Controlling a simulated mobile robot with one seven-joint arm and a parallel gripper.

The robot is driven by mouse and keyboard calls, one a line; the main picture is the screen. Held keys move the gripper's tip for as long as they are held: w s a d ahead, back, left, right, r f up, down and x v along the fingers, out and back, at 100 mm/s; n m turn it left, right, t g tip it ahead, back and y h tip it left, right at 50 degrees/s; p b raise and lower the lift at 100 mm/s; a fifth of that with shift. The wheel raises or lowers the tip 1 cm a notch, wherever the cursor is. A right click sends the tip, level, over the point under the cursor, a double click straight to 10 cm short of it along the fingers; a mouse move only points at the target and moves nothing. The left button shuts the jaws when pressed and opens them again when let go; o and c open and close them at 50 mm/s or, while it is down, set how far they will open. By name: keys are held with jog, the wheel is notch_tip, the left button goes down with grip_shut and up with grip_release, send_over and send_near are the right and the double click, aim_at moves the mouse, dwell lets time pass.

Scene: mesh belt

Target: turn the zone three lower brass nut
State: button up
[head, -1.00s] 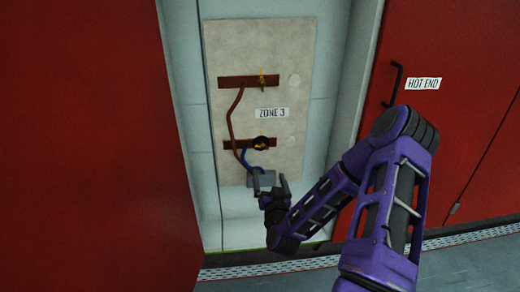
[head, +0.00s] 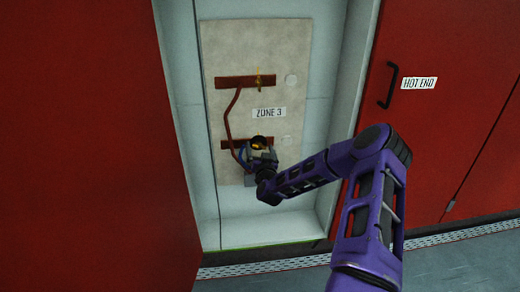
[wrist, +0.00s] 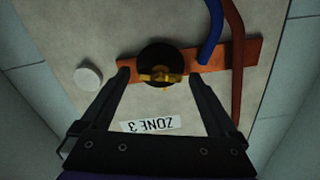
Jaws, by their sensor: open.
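The zone three lower brass nut (wrist: 161,75) sits on a round black disc (wrist: 160,60) on the lower copper-brown bar (wrist: 222,53). In the head view the lower nut (head: 258,147) shows just above my gripper (head: 260,157), partly hidden by it. In the wrist view my gripper (wrist: 160,76) is open, one finger on each side of the disc and nut. I cannot tell whether the fingers touch anything or how far off the nut is. The ZONE 3 label (head: 268,112) is upside down in the wrist view.
An upper bar (head: 232,82) carries another brass nut (head: 260,80). A red-brown cable (head: 229,118) links the bars, and a blue cable (wrist: 211,35) runs beside the lower one. Red doors (head: 90,120) flank the recess, the right one with a black handle (head: 387,85).

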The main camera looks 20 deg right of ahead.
jog(key=shift+c, duration=0.3)
jog(key=c, duration=1.3)
jog(key=shift+f+m+b, duration=0.1)
jog(key=shift+m+b, duration=0.3)
jog(key=shift+b, duration=0.15)
jog(key=shift+d+m+b, duration=0.15)
jog(key=shift+m+b, duration=5)
jog(key=shift+m, duration=1.55)
